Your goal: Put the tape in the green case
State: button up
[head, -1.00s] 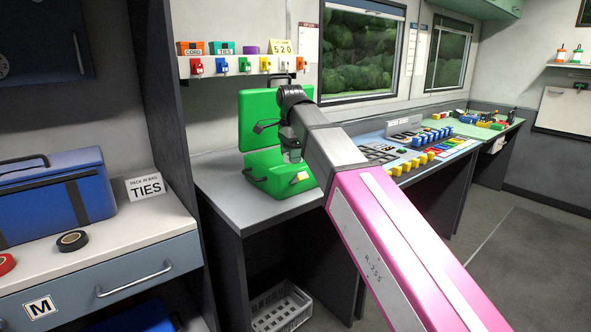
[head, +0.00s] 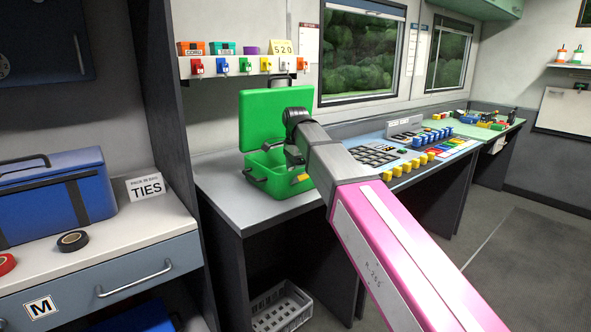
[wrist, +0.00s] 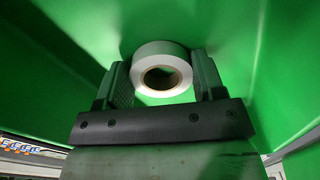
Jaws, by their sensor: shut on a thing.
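The green case (head: 276,112) stands open on the grey counter, its lid raised against the wall. A white roll of tape (wrist: 162,72) with a brown core sits between the two fingers of my gripper (wrist: 160,82), which is shut on it. In the wrist view green case walls (wrist: 255,60) surround the fingers and the roll. In the head view my wrist is low over the case's open body and hides part of it; the roll does not show there. Whether the roll touches the case floor I cannot tell.
A shelf (head: 240,70) with hanging coloured tags is above the green case. A button console (head: 385,150) is to its right.

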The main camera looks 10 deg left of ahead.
jog(key=o, duration=0.9)
jog(key=shift+f, duration=0.1)
notch_tip(320, 180, up, 12)
dwell(0.3)
